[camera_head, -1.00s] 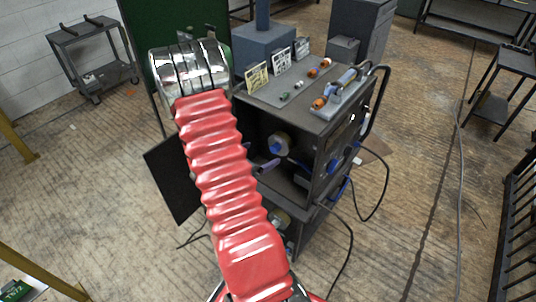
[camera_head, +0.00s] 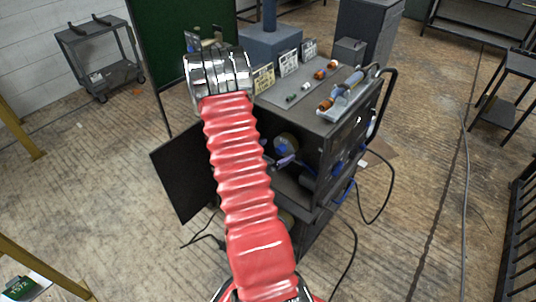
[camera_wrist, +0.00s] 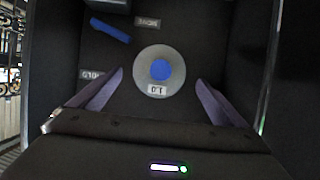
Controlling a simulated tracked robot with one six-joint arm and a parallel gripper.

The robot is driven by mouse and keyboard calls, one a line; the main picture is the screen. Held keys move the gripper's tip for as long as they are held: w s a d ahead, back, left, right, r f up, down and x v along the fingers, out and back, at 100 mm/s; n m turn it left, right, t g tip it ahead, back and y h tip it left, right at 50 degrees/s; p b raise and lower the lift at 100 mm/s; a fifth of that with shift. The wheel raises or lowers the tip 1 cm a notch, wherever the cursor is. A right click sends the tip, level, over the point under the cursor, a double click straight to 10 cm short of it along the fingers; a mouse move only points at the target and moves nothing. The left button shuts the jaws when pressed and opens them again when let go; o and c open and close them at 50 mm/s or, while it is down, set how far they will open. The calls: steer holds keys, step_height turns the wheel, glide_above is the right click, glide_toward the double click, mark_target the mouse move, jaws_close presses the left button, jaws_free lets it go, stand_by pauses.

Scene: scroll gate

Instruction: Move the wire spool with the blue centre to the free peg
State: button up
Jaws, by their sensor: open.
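The wire spool (camera_wrist: 143,81) is a pale grey disc with a blue centre (camera_wrist: 161,70). It is inside the dark cabinet, with a small label at its lower edge in the wrist view. The spool (camera_head: 286,143) also shows partly in the head view, through the cabinet's open front. My gripper (camera_wrist: 159,78) is open, its two purple fingers apart on the lower left and lower right of the spool in the wrist view, with nothing visibly gripped. A blue bar (camera_wrist: 109,31) shows at the upper left; I cannot tell whether it is the free peg.
The cabinet (camera_head: 352,135) has an open black door (camera_head: 183,178) at its left. Its walls stand close on both sides of the gripper. Small parts and upright cards (camera_head: 262,78) are on its top. Black cables (camera_head: 350,240) hang to the floor at the right.

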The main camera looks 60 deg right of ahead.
mark_target(285, 146)
steer(key=x, duration=0.8)
steer(key=shift+c, duration=0.3)
steer(key=shift+w, duration=0.1)
steer(key=c, duration=1.9)
steer(key=o, duration=1.3)
steer(key=c, duration=0.9)
steer(key=shift+w+d+r, duration=0.1)
steer(key=shift+a, duration=0.5)
steer(key=a, duration=0.7)
steer(key=shift+w, duration=0.45)
stand_by(0.4)
